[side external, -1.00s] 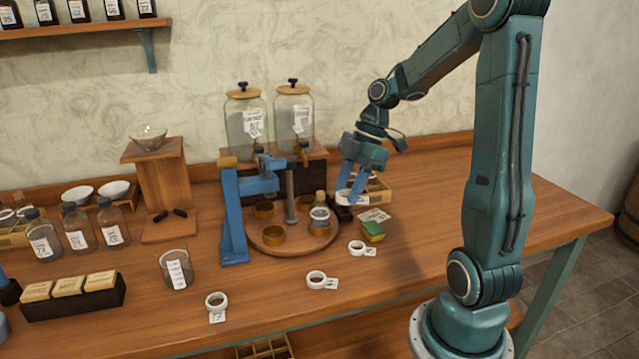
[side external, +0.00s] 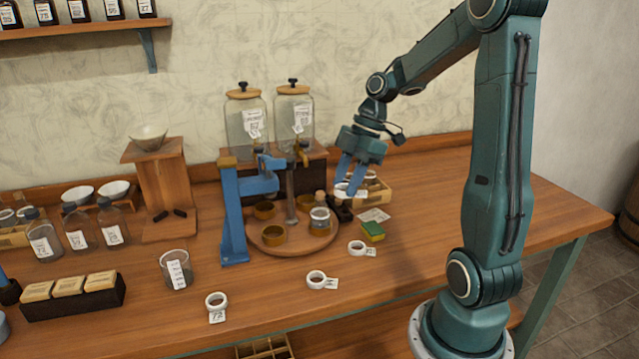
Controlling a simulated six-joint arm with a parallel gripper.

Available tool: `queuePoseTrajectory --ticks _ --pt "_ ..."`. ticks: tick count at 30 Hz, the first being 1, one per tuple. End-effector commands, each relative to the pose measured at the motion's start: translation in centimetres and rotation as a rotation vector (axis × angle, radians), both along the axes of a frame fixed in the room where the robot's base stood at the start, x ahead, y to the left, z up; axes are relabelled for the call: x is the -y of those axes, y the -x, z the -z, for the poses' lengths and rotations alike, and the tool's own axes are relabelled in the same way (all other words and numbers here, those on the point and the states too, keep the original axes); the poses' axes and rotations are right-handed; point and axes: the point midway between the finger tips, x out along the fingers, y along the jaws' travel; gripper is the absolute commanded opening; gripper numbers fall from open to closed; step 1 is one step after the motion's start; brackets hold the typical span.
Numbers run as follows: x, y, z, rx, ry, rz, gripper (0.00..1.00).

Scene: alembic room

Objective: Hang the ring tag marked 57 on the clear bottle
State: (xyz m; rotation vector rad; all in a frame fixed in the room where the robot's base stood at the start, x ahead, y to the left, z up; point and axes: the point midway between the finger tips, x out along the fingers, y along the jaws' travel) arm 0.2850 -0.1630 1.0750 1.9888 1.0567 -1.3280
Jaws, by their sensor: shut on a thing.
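My gripper (side external: 350,184) is shut on a white ring tag (side external: 343,191), held in the air behind and to the right of the round wooden stand. The number on the held tag cannot be read. A small clear bottle (side external: 320,220) with a cork-coloured top stands at the right of the round stand (side external: 285,249). The held tag is above and to the right of this bottle, apart from it in the picture. Three more white ring tags lie along the front of the table: a left one (side external: 216,302), a middle one (side external: 320,281) and a right one (side external: 361,248).
A blue press-like fixture (side external: 233,215) stands at the stand's left. Brass cups (side external: 273,234) sit on the stand. A dark object (side external: 342,211), a wooden box (side external: 378,192) and a green-yellow sponge (side external: 373,231) are close on the right. Two glass dispensers (side external: 247,125) stand behind. The table's right is clear.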

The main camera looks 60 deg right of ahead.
Motion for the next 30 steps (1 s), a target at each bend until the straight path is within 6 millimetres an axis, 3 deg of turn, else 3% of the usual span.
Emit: queuePoseTrajectory --ticks 18,30 --pt "6.4 -8.0 0.2 -0.001 -0.001 -0.002 0.16" --pt "7.6 -9.6 0.4 -0.001 0.002 -0.002 0.16"
